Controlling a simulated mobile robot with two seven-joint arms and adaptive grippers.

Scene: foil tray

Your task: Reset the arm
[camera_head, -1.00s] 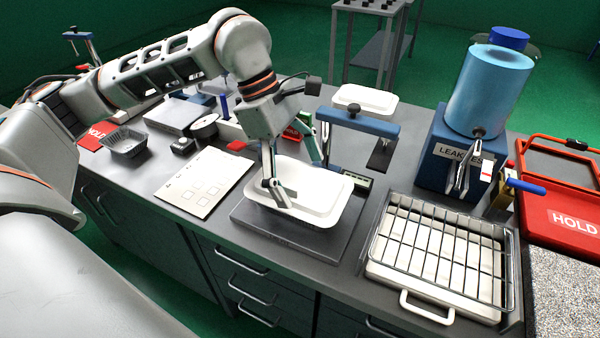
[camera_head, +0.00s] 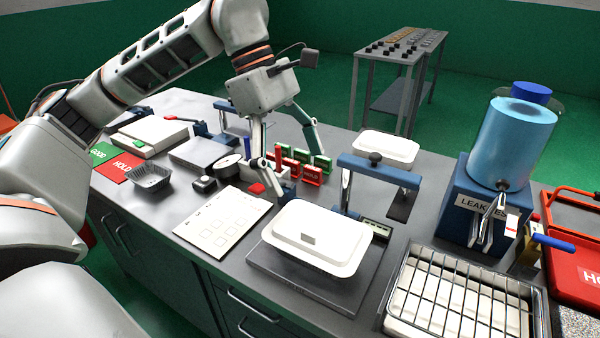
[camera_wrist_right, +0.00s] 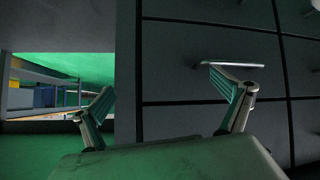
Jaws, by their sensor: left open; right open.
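A white lidded tray (camera_head: 340,232) sits on a dark grey plate (camera_head: 275,265) at the front middle of the bench. A small grey rectangle (camera_head: 308,239) lies on its lid. My left gripper (camera_head: 291,166) is open and empty, behind and above the tray and clear of it. Its fingers show in front of small red and green blocks (camera_head: 318,170). My right gripper (camera_wrist_right: 165,112) is open and empty in the right wrist view, in front of dark drawer fronts (camera_wrist_right: 205,85). It does not show in the head view.
A blue arch-shaped frame (camera_head: 375,172) stands right behind the tray. A wire rack (camera_head: 460,290), a leak-test box with a blue cylinder (camera_head: 512,140) and a red frame are to the right.

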